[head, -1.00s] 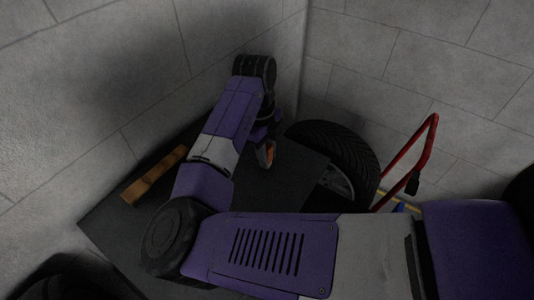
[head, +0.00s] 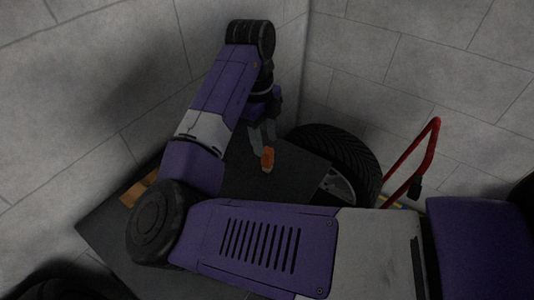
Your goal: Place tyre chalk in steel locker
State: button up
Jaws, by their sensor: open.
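A small orange object (head: 267,159), which may be the tyre chalk, is on the dark bench top (head: 290,169). My gripper (head: 264,141) is open just above and behind it in the head view. The fingers look close to the object, but I cannot tell whether they touch it. My arm hides part of the bench. I see no steel locker in this view.
A tyre on a rim (head: 340,160) stands to the right of the bench. A red tubular handle (head: 425,158) rises beside it. A wooden piece (head: 137,190) lies at the bench's left edge, partly behind my arm. Grey block walls (head: 120,70) close the corner.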

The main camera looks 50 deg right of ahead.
jog(key=shift+w+r, duration=0.15)
jog(key=shift+r, duration=1.1)
jog(key=shift+w+r, duration=0.15)
jog(key=shift+r, duration=1.1)
